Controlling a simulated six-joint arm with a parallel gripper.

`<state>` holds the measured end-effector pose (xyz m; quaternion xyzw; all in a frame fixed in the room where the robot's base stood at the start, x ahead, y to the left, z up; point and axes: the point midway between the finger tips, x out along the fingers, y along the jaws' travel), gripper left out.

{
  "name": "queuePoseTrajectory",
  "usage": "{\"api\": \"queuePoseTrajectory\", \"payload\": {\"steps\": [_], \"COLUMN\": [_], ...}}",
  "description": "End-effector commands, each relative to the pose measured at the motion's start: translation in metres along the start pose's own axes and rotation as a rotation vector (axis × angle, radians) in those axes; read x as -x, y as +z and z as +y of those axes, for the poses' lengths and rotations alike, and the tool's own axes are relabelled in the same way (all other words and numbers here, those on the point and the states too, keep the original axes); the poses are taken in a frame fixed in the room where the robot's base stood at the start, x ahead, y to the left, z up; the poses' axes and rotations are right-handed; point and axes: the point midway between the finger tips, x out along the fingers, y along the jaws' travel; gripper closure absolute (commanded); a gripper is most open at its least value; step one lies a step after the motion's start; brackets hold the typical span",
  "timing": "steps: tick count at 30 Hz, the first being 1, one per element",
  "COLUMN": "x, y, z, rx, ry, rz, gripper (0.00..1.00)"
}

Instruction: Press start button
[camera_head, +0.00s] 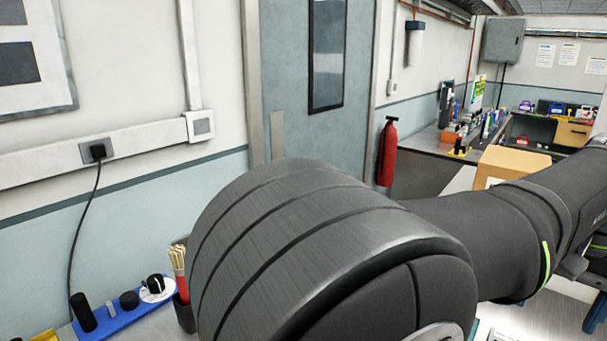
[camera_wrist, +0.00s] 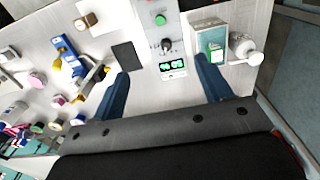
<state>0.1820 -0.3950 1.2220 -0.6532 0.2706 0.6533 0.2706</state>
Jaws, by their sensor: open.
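In the wrist view a narrow grey control panel (camera_wrist: 174,28) stands at the top middle. It bears a round green button (camera_wrist: 160,19), a black knob (camera_wrist: 167,44) below it, and a small display (camera_wrist: 172,66) with green digits. My gripper (camera_wrist: 163,68) is open, with its two blue fingers wide apart. The fingers appear on either side of the panel's lower end, nothing held between them. The green button lies beyond the fingertips, apart from them. In the head view my arm fills the middle, and neither the panel nor my gripper shows.
In the wrist view a teal-and-white box (camera_wrist: 212,38) and a white cylindrical item (camera_wrist: 242,45) stand right of the panel. A black square (camera_wrist: 127,55) and several small parts lie left. The head view shows a blue tray (camera_head: 132,313) with knobs and a cardboard box (camera_head: 508,164).

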Motion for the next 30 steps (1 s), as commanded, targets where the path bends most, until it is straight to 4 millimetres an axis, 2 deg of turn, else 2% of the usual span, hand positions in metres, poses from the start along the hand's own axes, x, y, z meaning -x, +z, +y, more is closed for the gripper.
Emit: {"api": "queuePoseTrajectory", "payload": {"steps": [1, 10, 30], "x": [-0.0001, -0.0002, -0.0002], "y": [0.0, 0.0, -0.0001], "z": [0.0, 0.0, 0.0], "rx": [0.0, 0.0, 0.0], "ry": [0.0, 0.0, 0.0], "rz": [0.0, 0.0, 0.0], "gripper": [0.39, 0.98, 1.0]}}
